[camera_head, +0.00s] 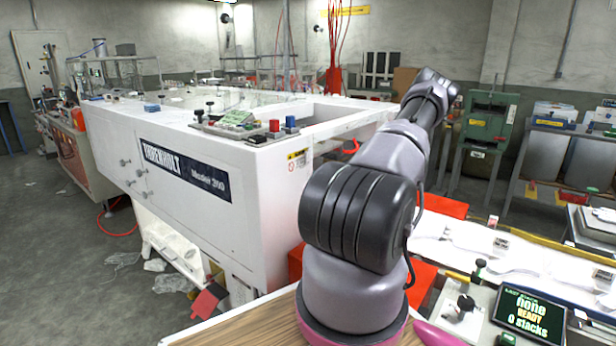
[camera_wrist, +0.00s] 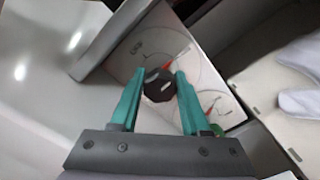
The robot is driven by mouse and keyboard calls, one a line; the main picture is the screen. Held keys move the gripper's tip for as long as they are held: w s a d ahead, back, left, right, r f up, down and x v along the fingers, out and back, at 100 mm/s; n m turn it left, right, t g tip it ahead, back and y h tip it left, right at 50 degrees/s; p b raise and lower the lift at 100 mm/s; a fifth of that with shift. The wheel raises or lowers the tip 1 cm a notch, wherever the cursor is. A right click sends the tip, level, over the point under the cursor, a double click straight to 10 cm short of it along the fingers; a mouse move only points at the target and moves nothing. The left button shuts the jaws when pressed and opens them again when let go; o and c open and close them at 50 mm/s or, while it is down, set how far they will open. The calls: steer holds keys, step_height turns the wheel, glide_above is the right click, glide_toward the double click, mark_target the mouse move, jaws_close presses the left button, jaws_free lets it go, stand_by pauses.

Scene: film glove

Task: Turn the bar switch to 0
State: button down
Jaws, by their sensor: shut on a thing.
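In the wrist view, the bar switch (camera_wrist: 158,88) shows as a black, faceted knob on a pale panel (camera_wrist: 150,42) with thin curved markings and red marks. My gripper (camera_wrist: 159,74) has its two teal fingers on either side of the knob and is shut on it. The knob's lower part and any 0 mark are hidden or too small to read. In the head view my arm reaches away to the upper right, and neither my gripper nor this knob can be made out there.
A grey raised edge (camera_wrist: 112,42) runs beside the panel in the wrist view. A pale, glove-like shape (camera_wrist: 302,80) lies at the right.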

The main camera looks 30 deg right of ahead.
steer(key=n, duration=0.8)
steer(key=shift+n, duration=0.3)
steer(key=n, duration=0.4)
steer(key=shift+n, duration=2.3)
steer(key=shift+s, duration=0.1)
steer(key=shift+c, duration=1.9)
jaws_free()
